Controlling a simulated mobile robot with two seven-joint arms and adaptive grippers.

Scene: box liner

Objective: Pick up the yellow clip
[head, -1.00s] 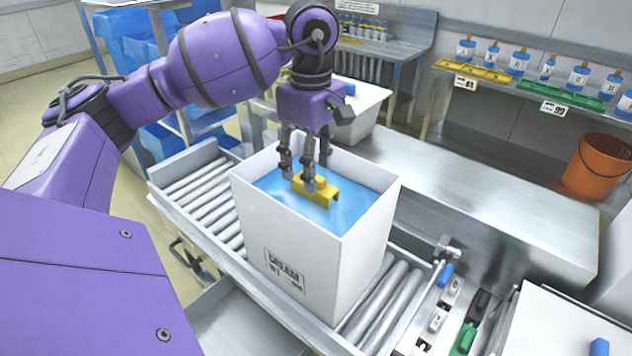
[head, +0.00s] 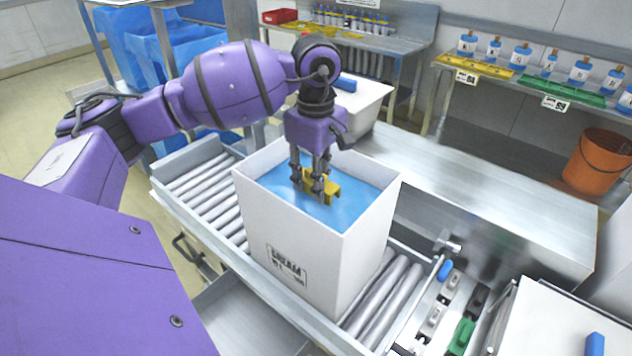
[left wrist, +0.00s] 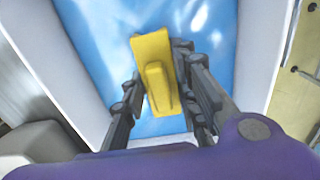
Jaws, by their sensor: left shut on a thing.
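The yellow clip (head: 326,190) is in the white box (head: 285,235), just at the blue liner (head: 359,195). It also shows in the left wrist view (left wrist: 154,62), between the fingers. My left gripper (head: 309,190) points down into the box and is shut on the clip. In the left wrist view the fingers (left wrist: 157,95) stand on either side of the clip. I cannot tell whether the clip touches the liner. My right gripper is not in view.
The box stands on a roller conveyor (head: 205,192) with a metal edge. A steel counter (head: 480,185) lies behind it. A tray with several small clips (head: 461,335) is at the front right. An orange bucket (head: 594,162) stands at the far right.

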